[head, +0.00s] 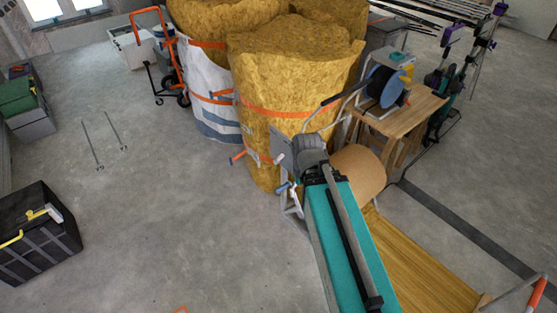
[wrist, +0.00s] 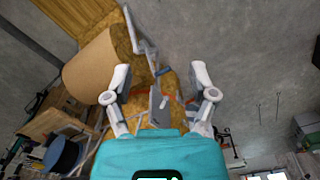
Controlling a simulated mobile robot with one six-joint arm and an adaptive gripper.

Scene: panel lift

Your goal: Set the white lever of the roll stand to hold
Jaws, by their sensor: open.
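In the wrist view, my gripper (wrist: 160,78) is open, with its two pale fingers spread wide and nothing between the tips. The roll stand is a pale metal frame (wrist: 138,32) beside a large brown roll (wrist: 90,68). Beyond and between my fingers is a grey plate (wrist: 155,108) with a small white lever (wrist: 164,102) on it, apart from both fingers. Its setting is too small to read. In the head view, the brown roll (head: 358,170) shows beside my arm. My arm hides much of the stand, and my fingers cannot be made out there.
Tall yellow insulation rolls (head: 290,80) with orange straps stand close behind the stand. A wooden table (head: 415,105) with a blue reel (head: 386,87) is at the right. A black crate (head: 38,235) stands at the far left. The floor at left centre is mostly clear.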

